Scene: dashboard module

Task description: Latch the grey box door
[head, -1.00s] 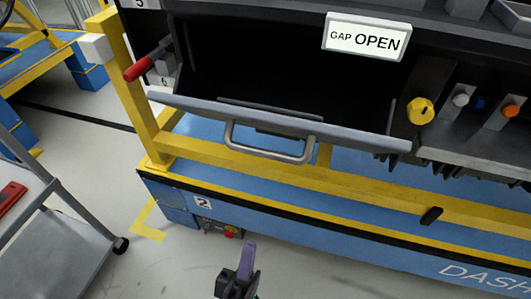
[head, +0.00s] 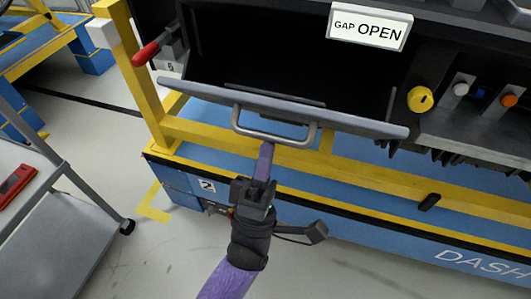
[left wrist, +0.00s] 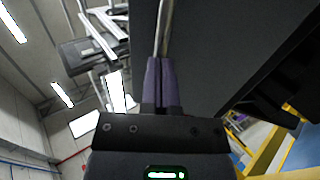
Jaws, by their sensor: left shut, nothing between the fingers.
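The grey box door (head: 340,116) is a flap hinged low on the dark box and hangs open, tilted outward. The dark box opening (head: 285,50) shows above it. The door's grey loop handle (head: 312,134) is on its outer face. My left gripper (head: 265,150) is shut and empty, its purple fingers pointing up at the handle's lower bar. In the left wrist view the shut fingers (left wrist: 161,68) are just below a metal bar (left wrist: 164,28), beside the dark door panel (left wrist: 225,50). I cannot tell if they touch. My right gripper is out of view.
A sign (head: 369,26) above the opening reads "GAP OPEN". A red-gripped lever (head: 146,54) sticks out at the box's left. A yellow frame (head: 140,75) and rail (head: 370,178) run beside and below the door. A grey cart (head: 65,235) stands at the left.

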